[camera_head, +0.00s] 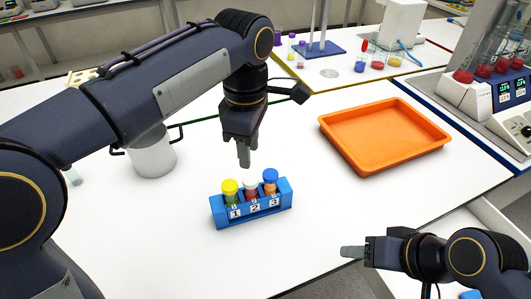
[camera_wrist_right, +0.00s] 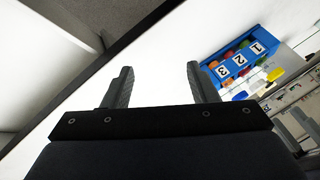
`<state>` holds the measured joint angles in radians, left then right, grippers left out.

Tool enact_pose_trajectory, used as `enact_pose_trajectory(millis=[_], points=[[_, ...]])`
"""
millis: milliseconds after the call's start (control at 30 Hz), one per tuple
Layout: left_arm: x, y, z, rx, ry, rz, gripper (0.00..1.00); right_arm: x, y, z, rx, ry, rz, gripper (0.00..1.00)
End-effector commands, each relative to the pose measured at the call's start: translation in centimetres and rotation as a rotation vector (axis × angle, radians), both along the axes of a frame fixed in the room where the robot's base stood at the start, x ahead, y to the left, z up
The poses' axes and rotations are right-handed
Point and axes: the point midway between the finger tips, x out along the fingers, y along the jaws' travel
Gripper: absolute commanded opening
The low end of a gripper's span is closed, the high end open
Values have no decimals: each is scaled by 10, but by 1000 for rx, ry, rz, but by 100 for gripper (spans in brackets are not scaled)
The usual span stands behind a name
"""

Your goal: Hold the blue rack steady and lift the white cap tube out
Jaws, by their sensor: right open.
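The blue rack (camera_head: 252,209) stands on the white table and holds three capped tubes over labels 1, 2 and 3. The white cap tube (camera_head: 250,184) is in the middle slot, between the yellow cap tube (camera_head: 230,187) and the blue cap tube (camera_head: 270,177). My left gripper (camera_head: 244,157) points down just above and behind the rack, apart from it; its finger gap is not clear. My right gripper (camera_head: 352,252) is open and empty at the table's front right, away from the rack. The right wrist view shows the rack (camera_wrist_right: 232,77) beyond its fingers (camera_wrist_right: 160,80).
An orange tray (camera_head: 430,146) lies right of the rack. A white cylindrical container (camera_head: 152,158) stands to the left, near my left arm. Beakers (camera_head: 377,62) and a blue-based stand (camera_head: 322,49) are at the back. White table in front of the rack is clear.

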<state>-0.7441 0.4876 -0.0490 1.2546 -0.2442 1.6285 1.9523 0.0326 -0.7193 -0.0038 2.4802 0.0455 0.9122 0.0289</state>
Motion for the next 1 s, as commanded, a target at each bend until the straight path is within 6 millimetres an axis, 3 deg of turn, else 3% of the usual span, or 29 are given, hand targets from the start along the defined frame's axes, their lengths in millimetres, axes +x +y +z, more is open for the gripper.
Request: enact_pose_trajectory(millis=[33,133,533,800,1000], points=[[0,0,0,1,0,4,36,3,1,2,24,30,-11,60],[0,0,0,1,0,4,36,14,6,8,103,122,-51,73],[0,0,0,-1,0,2,36,99,41,26,513,722,-324,73],[0,0,0,-1,0,1,36,166,69,11,700,1144,-499,73],[0,0,0,-1,0,1,36,198,84,-6,765,1361,-579,73]])
